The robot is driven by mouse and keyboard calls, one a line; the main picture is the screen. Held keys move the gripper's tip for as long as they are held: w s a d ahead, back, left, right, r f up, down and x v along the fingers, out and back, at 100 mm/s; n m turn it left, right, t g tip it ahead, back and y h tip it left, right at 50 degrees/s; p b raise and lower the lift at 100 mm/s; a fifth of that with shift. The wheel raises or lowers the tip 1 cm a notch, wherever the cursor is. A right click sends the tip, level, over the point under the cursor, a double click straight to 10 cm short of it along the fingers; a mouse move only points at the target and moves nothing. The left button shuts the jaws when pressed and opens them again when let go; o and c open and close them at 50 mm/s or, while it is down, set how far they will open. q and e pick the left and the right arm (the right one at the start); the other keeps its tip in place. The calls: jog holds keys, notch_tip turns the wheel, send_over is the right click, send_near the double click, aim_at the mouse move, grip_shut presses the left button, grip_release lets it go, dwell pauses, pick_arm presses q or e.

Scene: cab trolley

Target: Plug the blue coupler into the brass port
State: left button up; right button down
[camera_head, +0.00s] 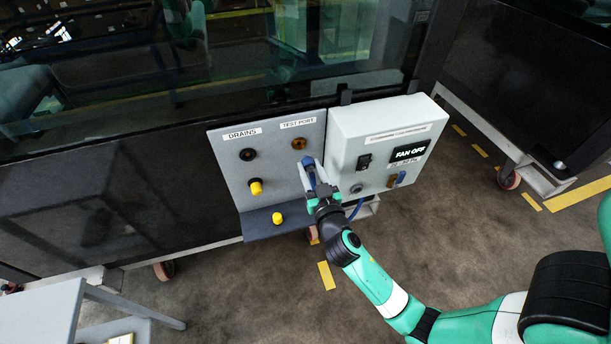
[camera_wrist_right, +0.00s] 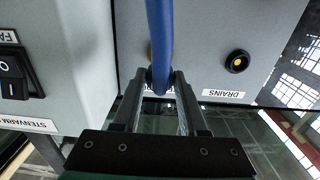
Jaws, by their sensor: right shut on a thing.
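The brass port (camera_head: 299,143) is a round fitting on the grey panel under the TEST PORT label. My right gripper (camera_head: 313,180) is shut on the blue coupler (camera_head: 312,174), in front of the panel and below the port in the head view. In the right wrist view the gripper fingers (camera_wrist_right: 160,100) close around the blue piece (camera_wrist_right: 160,75), which runs up out of the frame. A sliver of brass (camera_wrist_right: 149,52) shows just behind it. The coupler's front end is hidden, and I cannot tell its distance from the port. My left gripper is not in view.
The grey control box (camera_head: 385,135) with a FAN OFF display stands close right of the port. Under DRAINS are a dark port (camera_head: 248,154) and a yellow-capped one (camera_head: 256,187). A loose yellow cap (camera_head: 278,218) stands on the panel's shelf (camera_head: 262,224).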

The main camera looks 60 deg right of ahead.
jog(key=shift+s+a+f, duration=0.1)
jog(key=shift+s+a, duration=0.15)
jog(key=shift+a, duration=0.05)
jog(key=shift+w+d, duration=0.1)
jog(key=shift+x, duration=2.85)
jog(key=shift+b, duration=0.35)
jog(key=shift+w+d, duration=0.3)
dwell(0.5)
jog(key=shift+c, duration=1.8)
grip_release()
